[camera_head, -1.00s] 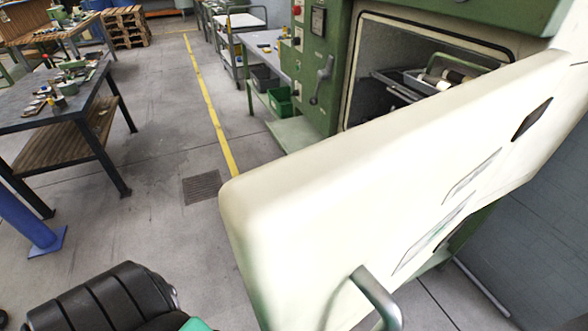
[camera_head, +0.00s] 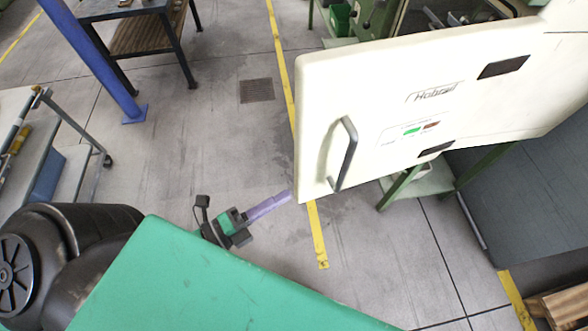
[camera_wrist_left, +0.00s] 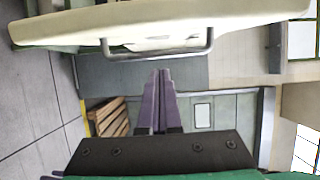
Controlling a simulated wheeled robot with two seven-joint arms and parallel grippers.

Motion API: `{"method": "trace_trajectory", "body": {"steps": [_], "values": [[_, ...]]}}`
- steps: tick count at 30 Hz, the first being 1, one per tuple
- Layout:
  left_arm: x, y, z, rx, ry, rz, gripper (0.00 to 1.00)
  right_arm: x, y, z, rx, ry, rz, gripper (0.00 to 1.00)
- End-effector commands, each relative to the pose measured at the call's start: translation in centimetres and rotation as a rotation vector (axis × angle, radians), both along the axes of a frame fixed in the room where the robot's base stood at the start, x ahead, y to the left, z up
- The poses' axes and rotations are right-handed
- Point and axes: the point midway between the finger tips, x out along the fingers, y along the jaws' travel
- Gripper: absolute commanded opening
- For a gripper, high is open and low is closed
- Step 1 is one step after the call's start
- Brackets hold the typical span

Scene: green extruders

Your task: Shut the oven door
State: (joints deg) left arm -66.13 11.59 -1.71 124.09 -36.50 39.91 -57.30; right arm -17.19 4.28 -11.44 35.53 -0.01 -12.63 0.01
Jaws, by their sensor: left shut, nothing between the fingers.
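The cream oven door (camera_head: 390,100) stands open in the head view, its outer face toward me, with a grey bar handle (camera_head: 347,155) near its left end. Part of the green oven (camera_head: 376,16) shows behind it. My left gripper (camera_head: 288,195) is shut and empty, its purple fingers pointing right at the door's lower left corner; whether they touch it I cannot tell. In the left wrist view the shut fingers (camera_wrist_left: 160,76) point toward the handle (camera_wrist_left: 160,54), and the door (camera_wrist_left: 160,25) spans the top. My right gripper is not in view.
A workbench (camera_head: 130,10) with a lower wooden shelf stands at the upper left. A grey trolley (camera_head: 70,165) is at the left. The floor between them and the door is clear, with a drain grate (camera_head: 256,90) and a yellow line (camera_head: 284,60).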

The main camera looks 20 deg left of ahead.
Motion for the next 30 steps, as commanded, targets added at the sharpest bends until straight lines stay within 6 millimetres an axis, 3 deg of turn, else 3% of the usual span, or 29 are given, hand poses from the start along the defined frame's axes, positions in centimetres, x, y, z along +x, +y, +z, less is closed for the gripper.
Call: {"method": "trace_trajectory", "body": {"steps": [1,9,10,13,15,21,30], "values": [[0.9,-0.7,-1.3,-0.001,-0.007,-0.005,0.0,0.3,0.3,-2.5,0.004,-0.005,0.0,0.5],[3.6,-2.6,-1.4,-0.003,-0.001,-0.004,0.0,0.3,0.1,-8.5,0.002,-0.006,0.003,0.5],[4.3,-2.9,0.0,-0.004,-0.003,0.0,0.0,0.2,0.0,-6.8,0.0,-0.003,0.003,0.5],[6.0,-3.9,0.4,-0.002,-0.002,0.0,0.0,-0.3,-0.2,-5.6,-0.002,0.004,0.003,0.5],[7.0,-2.7,0.3,0.003,0.001,0.0,0.0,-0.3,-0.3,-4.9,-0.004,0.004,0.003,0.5],[8.5,-1.2,0.0,-0.002,0.004,0.001,0.0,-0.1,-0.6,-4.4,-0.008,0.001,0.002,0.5],[8.6,-1.1,-0.2,-0.003,0.004,0.002,0.0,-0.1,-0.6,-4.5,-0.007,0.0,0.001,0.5]]}}
